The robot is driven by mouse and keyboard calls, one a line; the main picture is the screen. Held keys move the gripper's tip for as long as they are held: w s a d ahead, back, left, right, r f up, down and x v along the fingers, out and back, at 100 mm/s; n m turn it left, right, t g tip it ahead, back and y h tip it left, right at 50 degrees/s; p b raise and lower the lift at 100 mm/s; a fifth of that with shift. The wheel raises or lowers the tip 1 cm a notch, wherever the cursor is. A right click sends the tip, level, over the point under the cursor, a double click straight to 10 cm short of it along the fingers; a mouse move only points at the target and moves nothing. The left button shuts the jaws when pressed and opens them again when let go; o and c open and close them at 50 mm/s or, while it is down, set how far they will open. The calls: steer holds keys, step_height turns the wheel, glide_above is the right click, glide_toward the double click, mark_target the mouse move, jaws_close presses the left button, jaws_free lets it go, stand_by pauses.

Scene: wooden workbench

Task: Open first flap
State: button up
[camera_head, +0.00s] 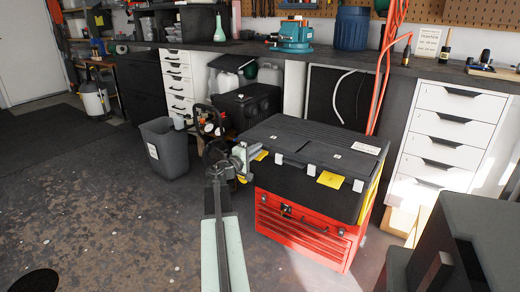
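A black toolbox (310,187) sits on top of a red tool chest (300,228) in the middle of the view. Its dark ridged lid (325,133) looks closed. Two flat panels lie along the lid's front part, a left panel (275,138) and a right panel (322,158), both lying flat. White latches (310,169) show along the front edge. I cannot tell which part is the first flap. My gripper (246,154) is at the toolbox's left front corner, close to it. It is small, and its fingers are not clear; contact cannot be made out.
A grey bin (165,148) stands on the floor to the left. White drawers (450,128) stand at the right under the dark workbench (415,66). A large dark object (470,240) fills the lower right. Red hoses (383,70) hang behind the toolbox. The left floor is open.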

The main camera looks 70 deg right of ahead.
steer(key=shift+x, duration=1.2)
jaws_close()
stand_by(0.3)
